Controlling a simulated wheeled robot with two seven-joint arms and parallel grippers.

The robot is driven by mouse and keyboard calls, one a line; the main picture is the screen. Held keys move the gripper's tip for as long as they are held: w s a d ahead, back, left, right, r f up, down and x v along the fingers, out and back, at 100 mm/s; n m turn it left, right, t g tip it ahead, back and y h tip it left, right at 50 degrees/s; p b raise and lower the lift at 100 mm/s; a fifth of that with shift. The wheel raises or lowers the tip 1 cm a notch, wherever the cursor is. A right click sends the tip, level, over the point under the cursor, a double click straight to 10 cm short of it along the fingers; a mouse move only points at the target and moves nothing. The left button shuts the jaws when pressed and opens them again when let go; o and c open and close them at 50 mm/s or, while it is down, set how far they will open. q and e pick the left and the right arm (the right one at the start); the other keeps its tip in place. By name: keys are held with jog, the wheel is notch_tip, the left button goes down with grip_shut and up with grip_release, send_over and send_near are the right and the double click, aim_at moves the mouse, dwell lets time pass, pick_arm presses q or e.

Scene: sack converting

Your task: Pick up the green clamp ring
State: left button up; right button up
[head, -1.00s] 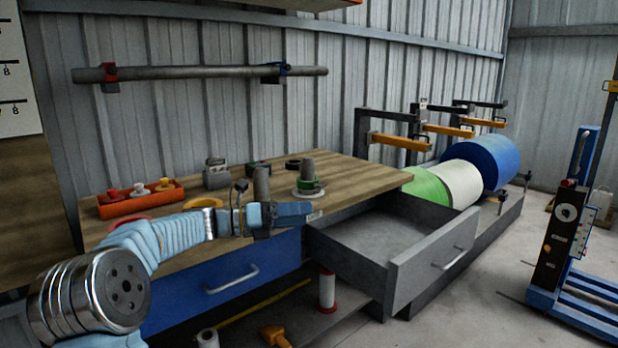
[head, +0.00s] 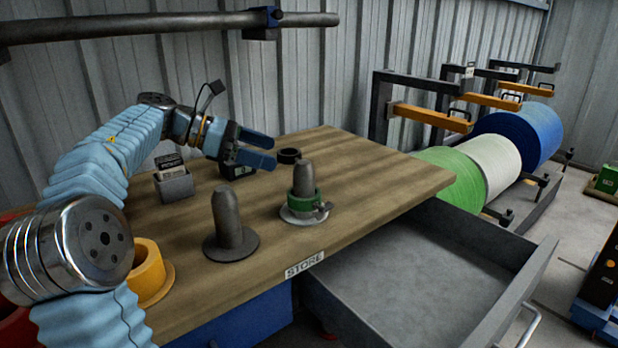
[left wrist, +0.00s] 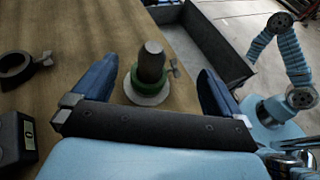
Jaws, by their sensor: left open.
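The green clamp ring (head: 304,200) sits around a grey upright post (head: 304,176) with a pale round base, near the right part of the wooden bench top. It has a small screw sticking out to the right. My left gripper (head: 273,151) is open and empty, up and to the left of the ring in the head view. In the left wrist view the green ring (left wrist: 147,84) and its post show between the two blue fingers (left wrist: 160,85), beyond them and apart from them. My right gripper is not in view.
A bare grey post (head: 229,221) stands left of the ring. A black ring (head: 289,156) and a small dark device lie behind. A grey box (head: 174,184) and yellow ring (head: 148,270) are left. An open grey drawer (head: 420,285) juts out at the right front.

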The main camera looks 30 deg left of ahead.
pick_arm(q)
jog(key=w+f, duration=0.1)
send_near(297, 191)
jog(key=w+f, duration=0.1)
jog(key=w+d, duration=0.1)
jog(key=w+f, duration=0.1)
jog(key=shift+w+d+f, duration=0.15)
jog(key=shift+d+f, duration=0.15)
jog(key=x, duration=0.6)
jog(key=shift+w+d+f, duration=0.1)
jog(key=shift+w+d, duration=0.1)
jog(key=shift+d, duration=0.05)
jog(key=c, duration=1.4)
